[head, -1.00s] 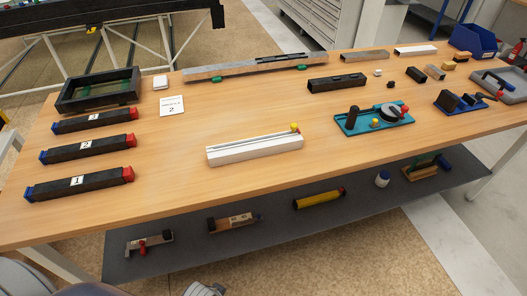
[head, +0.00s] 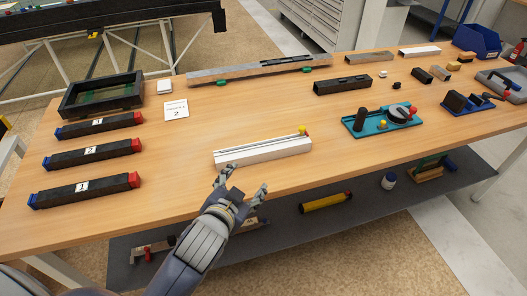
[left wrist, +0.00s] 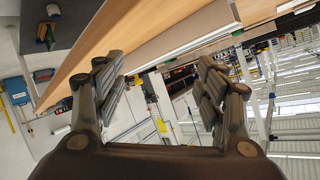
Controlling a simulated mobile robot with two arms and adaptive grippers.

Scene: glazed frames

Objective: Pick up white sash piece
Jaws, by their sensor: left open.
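The white sash piece (head: 262,151) is a long white grooved bar lying near the front edge of the table, with a yellow knob at its right end. My left gripper (head: 244,182) is open and empty in front of the bar's near side, apart from it, at the table's front edge. In the left wrist view the two open fingers (left wrist: 160,88) have nothing between them. A pale long bar (left wrist: 190,33) shows beyond the fingertips there, likely the sash piece. My right gripper is not seen.
Black bars with red and blue ends (head: 85,190) lie at the left of the wooden table (head: 180,198). A teal fixture (head: 360,128) stands right of the sash piece. A dark lower shelf (head: 360,198) holds a yellow tube (head: 325,202). Bare tabletop surrounds the sash piece.

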